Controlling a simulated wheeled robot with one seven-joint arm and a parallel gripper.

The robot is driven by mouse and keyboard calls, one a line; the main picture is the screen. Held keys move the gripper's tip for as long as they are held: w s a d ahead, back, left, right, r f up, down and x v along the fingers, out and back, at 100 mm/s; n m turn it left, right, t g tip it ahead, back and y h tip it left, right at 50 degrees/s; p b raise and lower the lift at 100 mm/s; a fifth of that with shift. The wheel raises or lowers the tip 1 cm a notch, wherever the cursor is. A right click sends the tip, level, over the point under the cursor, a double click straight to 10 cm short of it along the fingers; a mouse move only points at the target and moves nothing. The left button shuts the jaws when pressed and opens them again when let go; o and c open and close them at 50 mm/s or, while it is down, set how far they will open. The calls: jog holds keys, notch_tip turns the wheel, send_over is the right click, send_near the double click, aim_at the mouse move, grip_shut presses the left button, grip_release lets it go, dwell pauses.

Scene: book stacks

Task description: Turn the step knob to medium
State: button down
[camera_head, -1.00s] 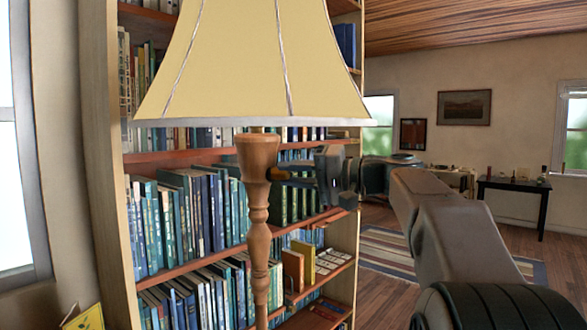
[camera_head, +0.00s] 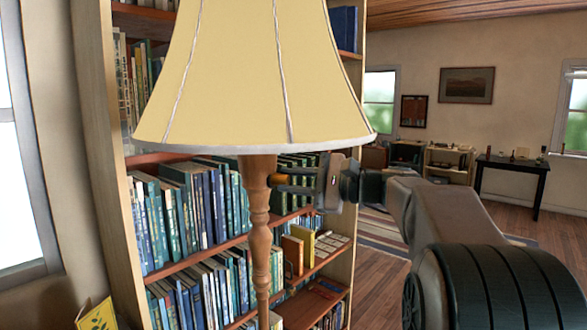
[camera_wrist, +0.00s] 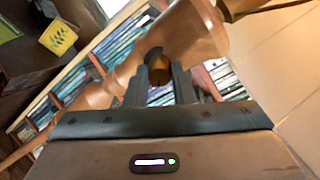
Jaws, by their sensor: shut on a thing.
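A floor lamp has a cream shade (camera_head: 255,75) and a turned wooden post (camera_head: 259,210). The step knob (camera_head: 278,180) is a small orange-brown knob on the right side of the post, just below the shade. In the wrist view the knob (camera_wrist: 159,68) shows as a round brass-coloured end between the two dark fingertips. My gripper (camera_head: 284,180) reaches in from the right and is shut on the knob. The fingertips (camera_wrist: 160,82) hide the knob's sides. I cannot read a setting on the knob.
A tall bookcase (camera_head: 90,150) full of books stands close behind the lamp. A yellow object with a leaf print (camera_head: 97,315) is at the lower left. A dark table (camera_head: 513,163) stands far right, with open wooden floor before it.

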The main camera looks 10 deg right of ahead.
jog(key=m+p, duration=0.6)
jog(key=shift+r, duration=0.3)
jog(key=shift+f+m+p, duration=0.25)
jog(key=shift+m+p, duration=1.15)
jog(key=shift+p, duration=0.05)
jog(key=c, duration=1.2)
grip_release()
jog(key=shift+f, duration=0.1)
jog(key=shift+c, duration=0.2)
